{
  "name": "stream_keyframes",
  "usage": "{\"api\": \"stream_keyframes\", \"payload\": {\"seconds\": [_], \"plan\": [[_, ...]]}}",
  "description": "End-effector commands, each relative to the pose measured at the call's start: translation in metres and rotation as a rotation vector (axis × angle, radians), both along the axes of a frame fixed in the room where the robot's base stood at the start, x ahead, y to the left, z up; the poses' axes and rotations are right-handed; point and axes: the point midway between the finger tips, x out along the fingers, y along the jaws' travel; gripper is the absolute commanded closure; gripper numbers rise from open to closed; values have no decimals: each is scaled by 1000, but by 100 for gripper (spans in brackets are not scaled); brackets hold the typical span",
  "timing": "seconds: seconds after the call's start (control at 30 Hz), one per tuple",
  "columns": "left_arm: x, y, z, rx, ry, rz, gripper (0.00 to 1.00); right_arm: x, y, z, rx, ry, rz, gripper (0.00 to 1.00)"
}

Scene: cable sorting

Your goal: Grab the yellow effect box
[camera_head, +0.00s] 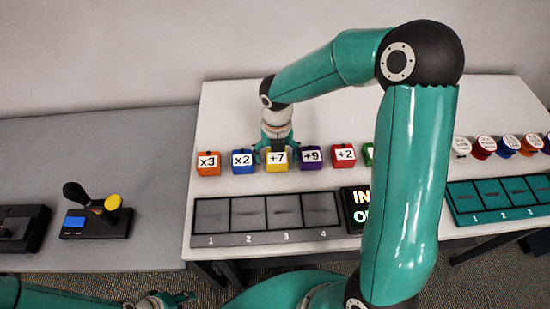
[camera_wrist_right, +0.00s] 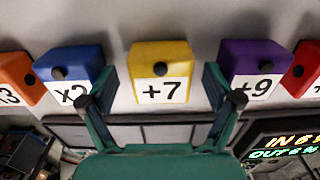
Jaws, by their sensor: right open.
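The yellow effect box (camera_head: 277,161) carries a "+7" label and sits in a row of boxes on the white table. In the right wrist view the yellow box (camera_wrist_right: 160,72) is centred ahead, between and beyond the fingers. My right gripper (camera_head: 277,148) is open and empty, just above and behind the yellow box in the head view. In the wrist view its fingertips (camera_wrist_right: 161,100) stand apart on either side of the box.
A blue "x2" box (camera_head: 243,162) and a purple "+9" box (camera_head: 311,158) flank the yellow one closely. An orange "x3" box (camera_head: 208,163) and a red "+2" box (camera_head: 343,156) stand further out. A numbered slot tray (camera_head: 215,240) lies in front.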

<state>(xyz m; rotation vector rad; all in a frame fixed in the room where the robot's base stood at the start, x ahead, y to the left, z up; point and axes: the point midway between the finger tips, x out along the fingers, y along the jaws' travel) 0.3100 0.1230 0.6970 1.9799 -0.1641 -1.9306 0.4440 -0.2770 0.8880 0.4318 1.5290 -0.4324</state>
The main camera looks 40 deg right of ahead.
Motion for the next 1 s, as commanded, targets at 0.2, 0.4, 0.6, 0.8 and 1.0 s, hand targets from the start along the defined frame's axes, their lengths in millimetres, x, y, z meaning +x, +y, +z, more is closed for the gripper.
{"api": "stream_keyframes", "payload": {"seconds": [0.2,0.4,0.6,0.8,1.0], "plan": [[0,0,0,0,0,0,60,0,0,-6,-1,-1,-1,10],[0,0,0,0,0,0,60,0,0,-6,0,-1,-1,29],[0,0,0,0,0,0,60,0,0,-6,0,-1,0,62],[0,0,0,0,0,0,60,0,0,-6,0,-1,0,81],[0,0,0,0,0,0,60,0,0,-5,0,-2,0,81]]}}
